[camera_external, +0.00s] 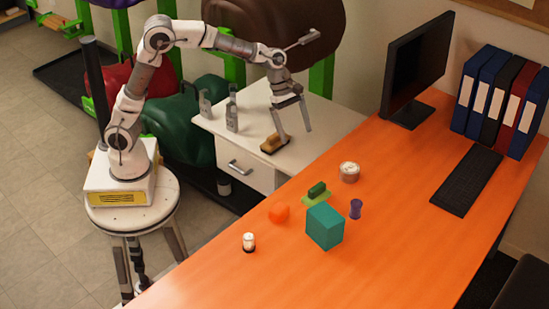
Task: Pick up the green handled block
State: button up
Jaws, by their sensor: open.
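The green handled block (316,192) is small, with a light green base and a dark green bar on top. It rests on the orange desk (400,200), just behind a larger teal cube (325,227). The cube may hide part of its front edge. My gripper (292,137) is open, its fingers spread and pointing down. In the picture it appears over the white cabinet top, up and to the left of the green handled block and apart from it. I see nothing between the fingers.
A brush-like object (274,144) lies on the white cabinet (260,120). The monitor (415,70) and keyboard (467,180) are farther right.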

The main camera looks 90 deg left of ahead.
jog(key=w+f+n, duration=0.3)
jog(key=b, duration=0.3)
send_near(316, 185)
jog(key=x, duration=0.5)
jog(key=shift+w+f, duration=0.1)
jog(key=shift+w, duration=0.1)
jog(key=b+x, duration=0.2)
jog(key=x, duration=0.3)
jog(key=shift+s+f, duration=0.1)
jog(key=shift+s, duration=0.05)
jog(key=shift+c, duration=0.3)
jog(key=c, duration=1.1)
